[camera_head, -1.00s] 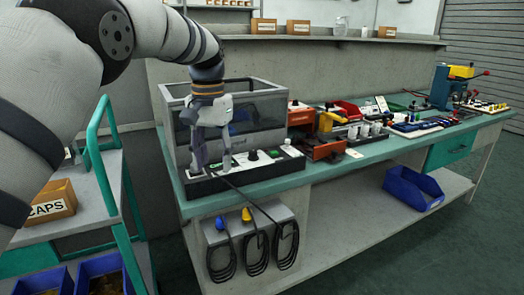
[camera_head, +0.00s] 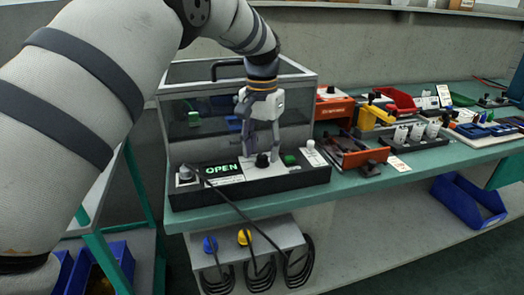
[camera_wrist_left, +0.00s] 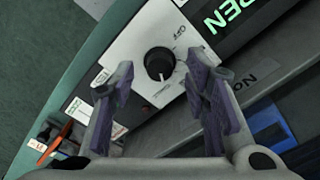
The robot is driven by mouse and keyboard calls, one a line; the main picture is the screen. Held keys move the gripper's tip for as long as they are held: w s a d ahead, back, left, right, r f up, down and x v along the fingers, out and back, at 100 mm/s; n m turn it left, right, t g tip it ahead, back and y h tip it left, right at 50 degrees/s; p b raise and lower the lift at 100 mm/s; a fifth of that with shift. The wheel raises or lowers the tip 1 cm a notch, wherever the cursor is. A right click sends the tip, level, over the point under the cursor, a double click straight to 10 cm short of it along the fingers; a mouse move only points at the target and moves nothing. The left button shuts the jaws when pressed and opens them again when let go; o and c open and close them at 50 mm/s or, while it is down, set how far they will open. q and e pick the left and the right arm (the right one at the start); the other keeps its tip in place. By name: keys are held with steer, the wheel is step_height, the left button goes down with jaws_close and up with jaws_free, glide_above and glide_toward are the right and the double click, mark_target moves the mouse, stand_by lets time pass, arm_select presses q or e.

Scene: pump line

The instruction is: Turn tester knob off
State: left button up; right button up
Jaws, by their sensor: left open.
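The tester (camera_head: 180,196) is a black panel on the front of the bench with a clear-walled box behind it. Its green display (camera_head: 221,169) reads OPEN. The black tester knob (camera_head: 262,160) sits on a white plate right of the display. In the left wrist view the knob (camera_wrist_left: 159,63) shows a white pointer line, and an OFF mark is printed on the plate (camera_wrist_left: 140,38). My left gripper (camera_head: 261,153) points down just over the knob. In the wrist view its two purple-padded fingers (camera_wrist_left: 163,92) are apart with nothing between them. My right gripper is not in view.
A black cable (camera_head: 232,205) runs from the panel's left end. Orange fixtures (camera_head: 355,150) stand to the right; blue bins (camera_head: 470,201) sit below.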

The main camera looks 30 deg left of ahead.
arm_select(q)
steer(key=shift+f, duration=0.7)
jaws_close()
